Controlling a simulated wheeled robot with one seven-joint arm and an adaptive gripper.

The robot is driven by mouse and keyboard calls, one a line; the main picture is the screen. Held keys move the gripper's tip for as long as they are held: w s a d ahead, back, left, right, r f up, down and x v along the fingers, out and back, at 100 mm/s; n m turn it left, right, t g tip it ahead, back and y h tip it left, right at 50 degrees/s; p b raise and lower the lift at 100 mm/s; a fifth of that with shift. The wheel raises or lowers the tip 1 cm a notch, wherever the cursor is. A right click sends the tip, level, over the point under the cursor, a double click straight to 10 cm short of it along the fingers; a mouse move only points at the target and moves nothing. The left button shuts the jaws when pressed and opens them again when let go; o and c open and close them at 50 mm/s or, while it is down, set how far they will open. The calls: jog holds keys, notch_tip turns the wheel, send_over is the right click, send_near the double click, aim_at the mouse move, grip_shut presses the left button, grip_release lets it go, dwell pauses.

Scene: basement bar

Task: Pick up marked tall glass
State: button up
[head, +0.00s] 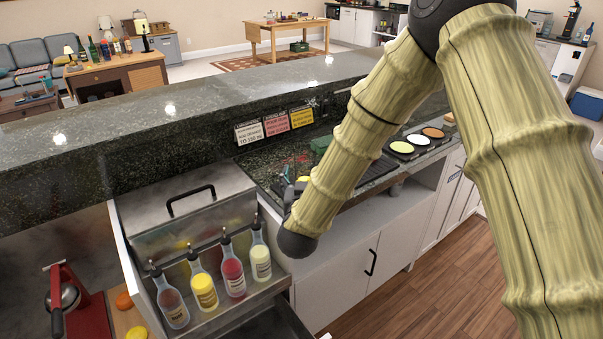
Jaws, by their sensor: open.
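I cannot make out a tall glass with a mark anywhere in the head view. My gripper (288,182) is a small dark shape just behind the lower arm link, over the dark counter (262,168). It is partly hidden by the arm, and its fingers are hard to see. It is open, and I see no glass in it. Part of the counter behind the arm is hidden.
Several labelled bottles (232,275) stand in a rail at the lower left, before a steel lidded bin (190,205). Round coloured dishes (420,140) sit right of the arm. A raised stone ledge (180,105) runs behind. Wooden floor (440,270) is clear at lower right.

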aim_at(305, 172)
jog(key=shift+w+d+r+p, duration=0.15)
jog(key=shift+w+p, duration=0.25)
jog(key=shift+w, duration=1.7)
jog(key=c, duration=1.2)
jog(key=shift+c, duration=0.6)
jog(key=shift+r, duration=0.15)
